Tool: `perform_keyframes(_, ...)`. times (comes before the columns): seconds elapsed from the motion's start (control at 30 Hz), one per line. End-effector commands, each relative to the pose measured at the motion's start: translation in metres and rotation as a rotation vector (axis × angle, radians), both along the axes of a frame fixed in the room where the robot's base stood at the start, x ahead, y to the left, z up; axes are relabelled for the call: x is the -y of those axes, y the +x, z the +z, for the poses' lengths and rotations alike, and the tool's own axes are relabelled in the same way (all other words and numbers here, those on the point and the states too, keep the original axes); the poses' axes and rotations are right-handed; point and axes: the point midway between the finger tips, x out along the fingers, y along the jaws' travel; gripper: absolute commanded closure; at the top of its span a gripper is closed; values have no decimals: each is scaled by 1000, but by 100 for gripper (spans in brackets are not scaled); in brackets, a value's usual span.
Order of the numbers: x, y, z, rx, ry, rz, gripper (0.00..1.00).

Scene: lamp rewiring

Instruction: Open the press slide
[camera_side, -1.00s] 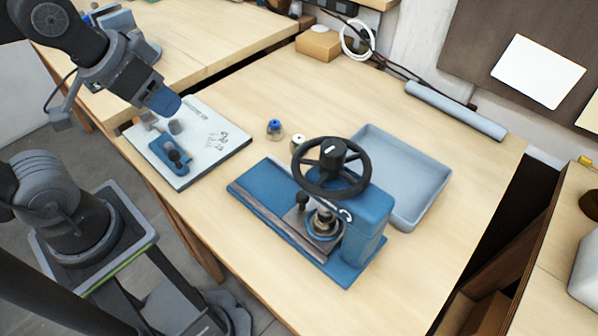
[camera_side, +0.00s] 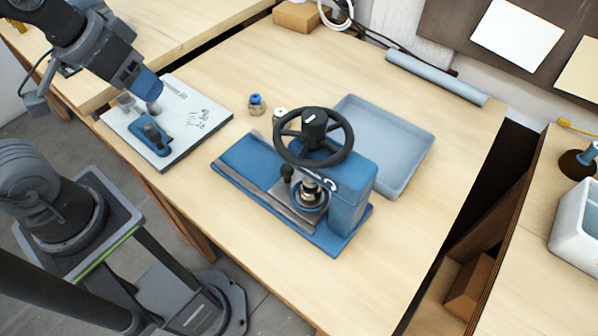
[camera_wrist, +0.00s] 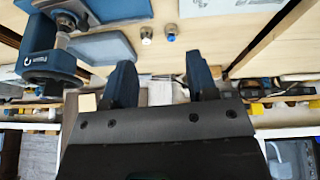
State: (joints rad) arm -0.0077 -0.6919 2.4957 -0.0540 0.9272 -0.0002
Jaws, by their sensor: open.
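The blue press (camera_side: 345,205) stands on the middle of the workbench, with a black handwheel (camera_side: 314,149) on top. Its slide (camera_side: 280,187) is a grey plate low on the blue base, with a small black knob (camera_side: 286,171). A round metal part sits on the slide under the handwheel. My gripper (camera_side: 150,92) is open and empty over the white board, well to the left of the press and apart from it. In the wrist view, my gripper (camera_wrist: 163,78) shows two spread blue fingers. The press (camera_wrist: 50,62) appears there at upper left, partly cut off.
The white board (camera_side: 190,130) holds a blue fixture (camera_side: 152,140). Two small fittings (camera_side: 255,104) stand between board and press. A grey tray (camera_side: 400,150) lies behind the press. The front of the bench is clear. A grey roll (camera_side: 435,77) lies at the back.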

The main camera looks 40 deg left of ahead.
Motion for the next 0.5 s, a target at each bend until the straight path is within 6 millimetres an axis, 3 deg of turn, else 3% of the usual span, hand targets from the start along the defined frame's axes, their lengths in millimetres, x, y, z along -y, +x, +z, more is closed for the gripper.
perform_keyframes(0.2,27,7,-40,-382,-254,109,47)
perform_keyframes(0.5,65,27,-79,-922,-689,347,47)
